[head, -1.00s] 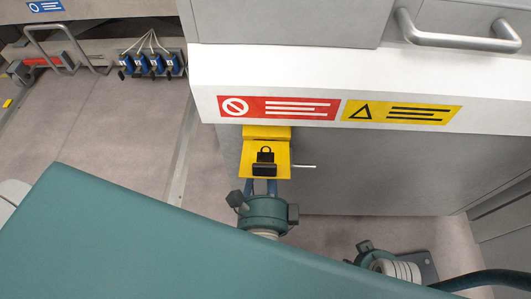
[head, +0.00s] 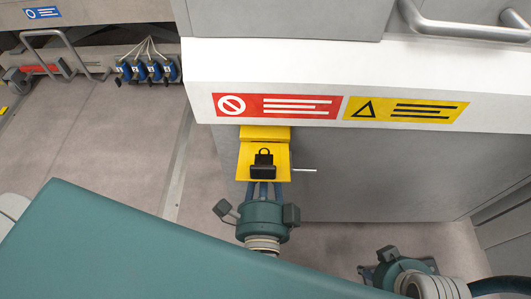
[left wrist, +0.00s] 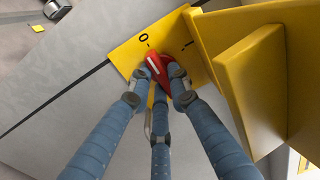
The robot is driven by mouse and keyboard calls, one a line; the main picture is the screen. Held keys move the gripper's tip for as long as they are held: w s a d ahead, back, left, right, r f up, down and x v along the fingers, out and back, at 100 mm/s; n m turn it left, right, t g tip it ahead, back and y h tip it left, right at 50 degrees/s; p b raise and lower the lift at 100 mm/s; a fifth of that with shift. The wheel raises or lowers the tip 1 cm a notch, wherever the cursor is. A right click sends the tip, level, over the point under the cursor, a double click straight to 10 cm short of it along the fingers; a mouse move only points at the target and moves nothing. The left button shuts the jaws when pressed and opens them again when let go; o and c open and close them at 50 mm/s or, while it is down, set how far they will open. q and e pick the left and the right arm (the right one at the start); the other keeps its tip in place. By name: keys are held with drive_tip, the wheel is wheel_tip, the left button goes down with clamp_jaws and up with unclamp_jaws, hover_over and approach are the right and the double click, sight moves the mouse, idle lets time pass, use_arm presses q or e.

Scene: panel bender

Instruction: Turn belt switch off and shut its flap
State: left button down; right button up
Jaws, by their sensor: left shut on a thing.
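The yellow switch box (head: 264,134) is on the grey machine front under the warning labels. Its flap (head: 245,165) stands out raised, with a black padlock (head: 263,168) on it. In the left wrist view the flap (left wrist: 245,85) is at the right, clear of the switch plate (left wrist: 130,48). My left gripper (left wrist: 158,78) is shut on the red switch knob (left wrist: 160,64). The knob's white line slants to the upper left, nearer the 0 mark than the I mark. In the head view the flap hides its fingertips. My right gripper (head: 388,272) is at the lower right, its fingers hidden.
A thin metal rod (head: 303,170) sticks out right of the flap. The white machine ledge (head: 350,80) overhangs the switch. Blue connectors (head: 148,70) with cables are at the upper left. Open floor (head: 105,150) lies left of the machine.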

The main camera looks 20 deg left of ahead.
use_arm(q)
drive_tip(key=c, duration=1.6)
unclamp_jaws()
